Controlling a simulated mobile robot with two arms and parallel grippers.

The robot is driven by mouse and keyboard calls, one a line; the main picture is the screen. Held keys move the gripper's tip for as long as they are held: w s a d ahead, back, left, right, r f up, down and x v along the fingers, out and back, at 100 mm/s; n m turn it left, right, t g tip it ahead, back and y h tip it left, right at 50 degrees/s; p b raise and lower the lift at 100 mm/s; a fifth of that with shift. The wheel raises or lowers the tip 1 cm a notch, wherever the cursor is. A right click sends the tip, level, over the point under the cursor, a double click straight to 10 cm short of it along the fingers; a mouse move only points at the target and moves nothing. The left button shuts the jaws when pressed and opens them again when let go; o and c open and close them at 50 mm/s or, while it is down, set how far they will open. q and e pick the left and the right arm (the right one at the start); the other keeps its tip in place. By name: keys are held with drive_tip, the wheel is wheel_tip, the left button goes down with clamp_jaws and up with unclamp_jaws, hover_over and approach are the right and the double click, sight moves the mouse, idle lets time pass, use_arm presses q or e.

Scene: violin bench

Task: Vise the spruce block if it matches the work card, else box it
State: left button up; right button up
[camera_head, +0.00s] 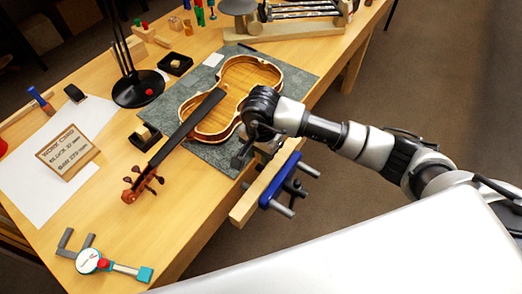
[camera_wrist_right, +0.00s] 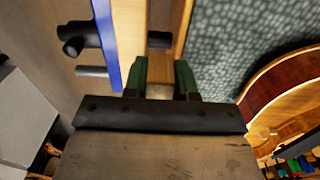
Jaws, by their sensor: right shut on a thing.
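My right gripper (camera_head: 254,150) is over the vise at the bench's front edge. In the right wrist view, its green fingers (camera_wrist_right: 159,82) are shut on a small pale wooden block (camera_wrist_right: 160,91), probably the spruce block; the head view hides it behind the gripper. The vise has a wooden jaw (camera_head: 243,206) and a blue bracket (camera_head: 280,181). In the wrist view the block lines up with the gap beside the wooden jaw (camera_wrist_right: 130,40); I cannot tell whether it touches. The work card (camera_head: 68,152) stands at left, its figures hard to read. My left gripper is out of view.
Small black boxes (camera_head: 175,64) hold wooden bits. A lamp base (camera_head: 138,90) and a dial gauge (camera_head: 90,262) are on the bench.

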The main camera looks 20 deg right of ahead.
drive_tip(key=shift+b, duration=0.75)
idle(1.8)
drive_tip(key=shift+f+b, duration=1.25)
drive_tip(key=shift+b, duration=0.1)
drive_tip(key=shift+r, duration=0.3)
drive_tip(key=shift+r+p, duration=0.55)
drive_tip(key=shift+r, duration=0.15)
drive_tip(key=shift+b, duration=0.95)
idle(1.1)
drive_tip(key=shift+f+b, duration=1)
drive_tip(key=shift+b, duration=0.05)
